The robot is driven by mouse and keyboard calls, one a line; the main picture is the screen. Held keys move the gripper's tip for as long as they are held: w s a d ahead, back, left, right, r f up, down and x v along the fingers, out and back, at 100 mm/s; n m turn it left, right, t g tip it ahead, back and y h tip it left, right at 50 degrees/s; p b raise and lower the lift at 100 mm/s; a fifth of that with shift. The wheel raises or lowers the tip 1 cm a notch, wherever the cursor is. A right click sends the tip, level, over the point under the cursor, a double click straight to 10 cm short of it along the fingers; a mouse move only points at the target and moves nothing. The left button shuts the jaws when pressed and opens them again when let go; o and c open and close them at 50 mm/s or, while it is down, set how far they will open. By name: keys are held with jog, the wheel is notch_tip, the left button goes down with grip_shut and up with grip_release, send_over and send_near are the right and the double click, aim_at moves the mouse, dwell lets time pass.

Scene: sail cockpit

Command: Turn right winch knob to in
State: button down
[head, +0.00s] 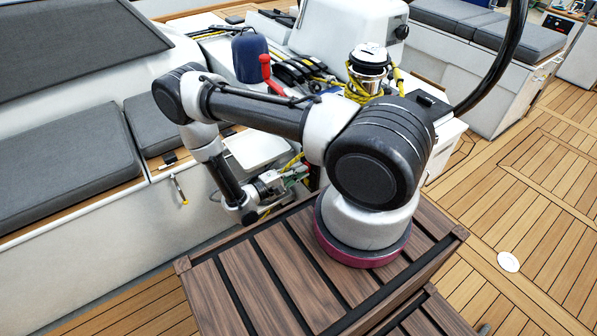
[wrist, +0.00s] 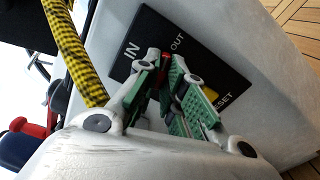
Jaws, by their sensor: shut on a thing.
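In the wrist view, a black panel (wrist: 150,32) on a pale surface carries the white words IN, OUT and RESET. My gripper (wrist: 168,92) is at this panel, with its green-padded fingers closed on the winch knob. The fingers hide most of the knob, so its exact pointing direction cannot be told. IN is at the upper left of the fingers, OUT above them and RESET at the lower right. In the head view my gripper (head: 290,178) is low beside the cockpit side, and the panel is hidden there.
A yellow-and-black rope (wrist: 75,50) runs close to my gripper on the left. In the head view a chrome winch (head: 369,62) with yellow rope, a blue cover (head: 248,56) and a red handle (head: 266,68) stand behind my arm. Grey cushions (head: 65,185) lie at left.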

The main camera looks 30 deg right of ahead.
jog(key=shift+n, duration=7.3)
jog(key=c, duration=1.5)
grip_release()
jog(key=shift+a, duration=0.1)
jog(key=a, duration=1.2)
jog(key=shift+s, duration=0.25)
jog(key=shift+f, duration=0.1)
